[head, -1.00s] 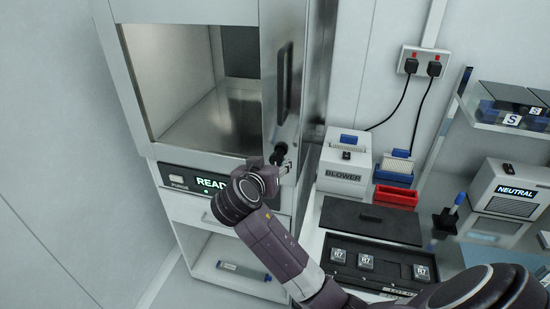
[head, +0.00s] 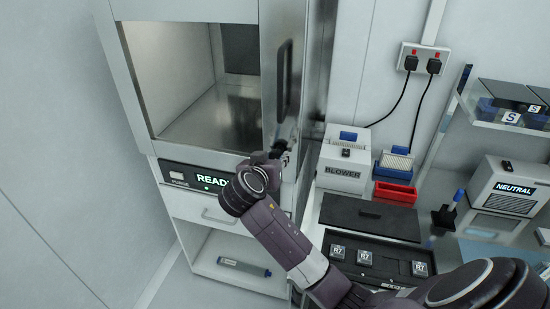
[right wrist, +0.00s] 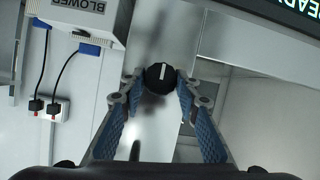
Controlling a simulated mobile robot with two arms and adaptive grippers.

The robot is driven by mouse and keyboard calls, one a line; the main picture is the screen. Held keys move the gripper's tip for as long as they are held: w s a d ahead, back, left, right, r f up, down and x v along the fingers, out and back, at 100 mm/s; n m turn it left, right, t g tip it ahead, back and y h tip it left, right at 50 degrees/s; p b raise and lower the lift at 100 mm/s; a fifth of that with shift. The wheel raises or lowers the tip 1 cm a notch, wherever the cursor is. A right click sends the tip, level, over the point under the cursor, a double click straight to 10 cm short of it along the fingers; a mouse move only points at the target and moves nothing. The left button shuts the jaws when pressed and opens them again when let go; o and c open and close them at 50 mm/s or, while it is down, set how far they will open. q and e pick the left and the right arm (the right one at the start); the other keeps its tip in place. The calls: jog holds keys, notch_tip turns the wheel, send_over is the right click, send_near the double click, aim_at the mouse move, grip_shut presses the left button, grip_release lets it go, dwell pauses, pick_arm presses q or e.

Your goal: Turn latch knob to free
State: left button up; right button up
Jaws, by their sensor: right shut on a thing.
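The latch knob (right wrist: 160,77) is black and round with a white line across its face, upright in the right wrist view. It sits low on the steel door (head: 270,75) of the test handler, below the dark door handle (head: 284,80). My right gripper (right wrist: 159,84) is shut on the knob, with one blue-padded finger on each side of it. In the head view my right gripper (head: 280,155) is at the knob, and the wrist and fingers partly hide it. My left gripper is not in view.
The handler's chamber (head: 195,100) is open beside the door. A READY panel (head: 205,181) lies below it. To the right are a blower box (head: 345,165), a red bin (head: 396,194), a dark tray (head: 350,277) with several chips, and a NEUTRAL unit (head: 510,188).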

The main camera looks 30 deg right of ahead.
jog(key=shift+w+a+r+n+g+h+p, duration=0.1)
jog(key=shift+n+g+h+p, duration=0.2)
jog(key=shift+n+g+p, duration=0.25)
jog(key=shift+n+h+p, duration=0.3)
jog(key=shift+n+p, duration=0.25)
jog(key=n, duration=0.1)
jog(key=n+g+h+p, duration=0.1)
jog(key=shift+w+a+n, duration=0.1)
jog(key=shift+w+n, duration=0.05)
jog(key=shift+n, duration=0.15)
jog(key=n+h, duration=0.1)
jog(key=n, duration=0.2)
jog(key=n+g+h+b, duration=0.1)
jog(key=n+h, duration=0.1)
jog(key=f+n+h, duration=0.1)
jog(key=n, duration=0.2)
jog(key=shift+w+a+n+h, duration=0.1)
jog(key=shift+n+h, duration=0.2)
jog(key=o, duration=1.2)
jog(key=shift+c, duration=0.2)
